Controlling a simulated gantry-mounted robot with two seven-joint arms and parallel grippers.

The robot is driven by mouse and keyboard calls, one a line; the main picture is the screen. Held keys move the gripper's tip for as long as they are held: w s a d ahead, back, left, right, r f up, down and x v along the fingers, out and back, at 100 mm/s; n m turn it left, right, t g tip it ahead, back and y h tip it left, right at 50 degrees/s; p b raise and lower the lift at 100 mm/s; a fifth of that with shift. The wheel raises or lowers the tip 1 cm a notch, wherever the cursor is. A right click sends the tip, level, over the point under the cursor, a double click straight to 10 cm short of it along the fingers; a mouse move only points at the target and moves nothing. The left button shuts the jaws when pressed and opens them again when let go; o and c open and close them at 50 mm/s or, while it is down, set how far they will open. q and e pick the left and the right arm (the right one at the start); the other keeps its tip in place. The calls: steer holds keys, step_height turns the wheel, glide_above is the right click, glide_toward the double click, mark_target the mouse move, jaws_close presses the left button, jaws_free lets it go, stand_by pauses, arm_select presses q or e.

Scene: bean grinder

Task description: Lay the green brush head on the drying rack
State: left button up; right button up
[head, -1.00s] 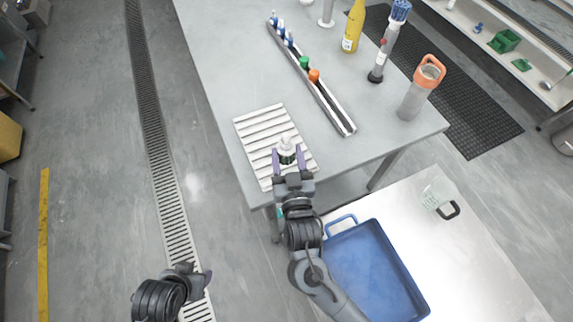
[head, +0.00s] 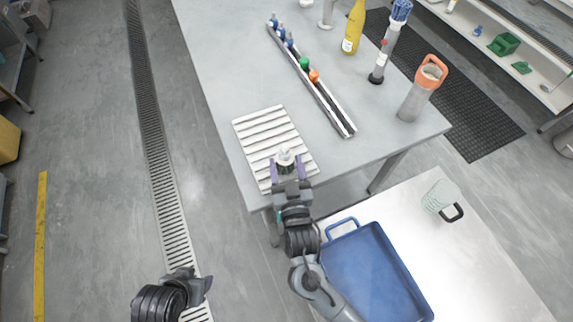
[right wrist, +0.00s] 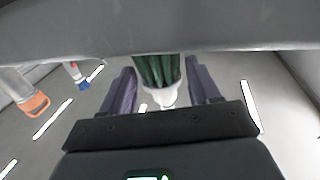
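The green brush head (head: 287,167) has a pale end facing up in the head view. It is between the purple fingers of my right gripper (head: 287,168), which are shut on it. In the right wrist view its ribbed dark green body (right wrist: 158,70) and white end are between the two fingers (right wrist: 162,88). The drying rack (head: 262,122) is a white slatted panel on the table. The brush head appears over the rack's near end; I cannot tell if it touches. My left gripper (head: 197,285) is low at left, far from the table; its fingers are unclear.
A metal rail (head: 325,102) with several coloured pieces lies right of the rack. A yellow bottle (head: 354,28), a blue-topped brush (head: 389,45) and an orange-handled flask (head: 420,93) stand beyond it. A blue tray (head: 372,275) and a clear jug (head: 440,197) are on the lower bench.

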steer(key=shift+o, duration=1.2)
steer(key=shift+r, duration=0.1)
steer(key=shift+s+r, duration=0.1)
steer(key=shift+s, duration=0.05)
steer(key=s+d+p, duration=0.1)
steer(key=s+p, duration=0.1)
steer(key=s, duration=0.9)
steer(key=shift+s+f, duration=0.2)
steer(key=shift+s, duration=0.15)
